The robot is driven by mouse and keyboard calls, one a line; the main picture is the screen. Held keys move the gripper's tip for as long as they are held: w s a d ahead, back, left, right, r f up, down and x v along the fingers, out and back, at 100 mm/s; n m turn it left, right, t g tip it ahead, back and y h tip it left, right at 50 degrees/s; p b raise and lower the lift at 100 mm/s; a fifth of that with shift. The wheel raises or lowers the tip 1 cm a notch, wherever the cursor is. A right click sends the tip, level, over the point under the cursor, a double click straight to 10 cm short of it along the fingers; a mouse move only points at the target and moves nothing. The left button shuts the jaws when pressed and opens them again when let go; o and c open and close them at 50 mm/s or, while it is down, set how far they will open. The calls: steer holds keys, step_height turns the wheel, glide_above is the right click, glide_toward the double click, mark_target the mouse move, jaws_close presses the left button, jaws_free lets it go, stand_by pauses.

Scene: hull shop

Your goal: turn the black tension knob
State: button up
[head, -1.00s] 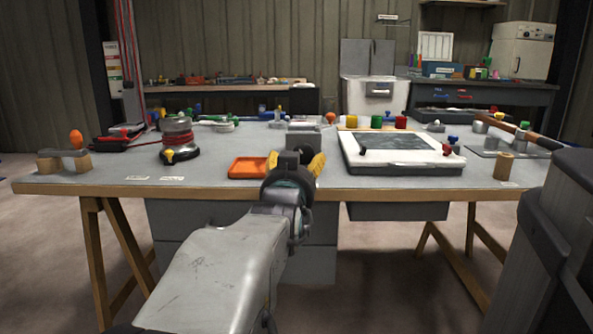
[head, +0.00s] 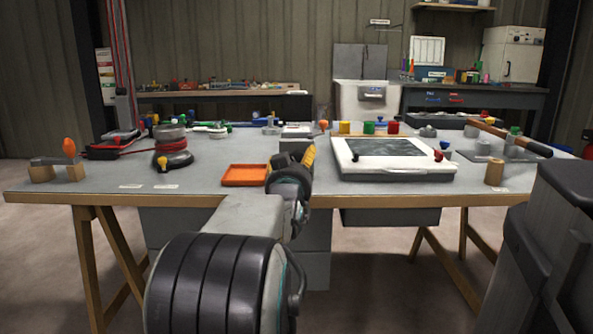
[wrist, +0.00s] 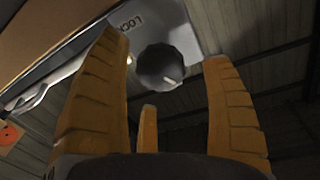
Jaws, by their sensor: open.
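The black tension knob (wrist: 162,66) shows in the wrist view as a round dark knob with a short white mark near its lower edge. It sits on a pale plate (wrist: 182,20) lettered LOCK. My gripper (wrist: 165,50) is open, with one ribbed orange finger to the left of the knob and one to the right. The knob shows between the fingertips, with visible gaps on both sides. In the head view my gripper (head: 300,157) is at the front edge of the bench, and I cannot make out the knob there.
The grey bench (head: 215,178) holds an orange tray (head: 245,183) left of my gripper and a white-framed panel (head: 350,172) to its right. A winch-like drum (head: 172,140) stands farther left. A wooden cylinder (head: 495,172) stands at the right front.

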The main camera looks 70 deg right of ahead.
steer(key=shift+x, duration=1.6)
steer(key=c, duration=1.2)
steer(key=shift+m, duration=0.3)
steer(key=shift+w+m+y, duration=0.1)
steer(key=shift+m+y, duration=0.2)
steer(key=shift+m, duration=2.4)
steer(key=shift+f, duration=0.1)
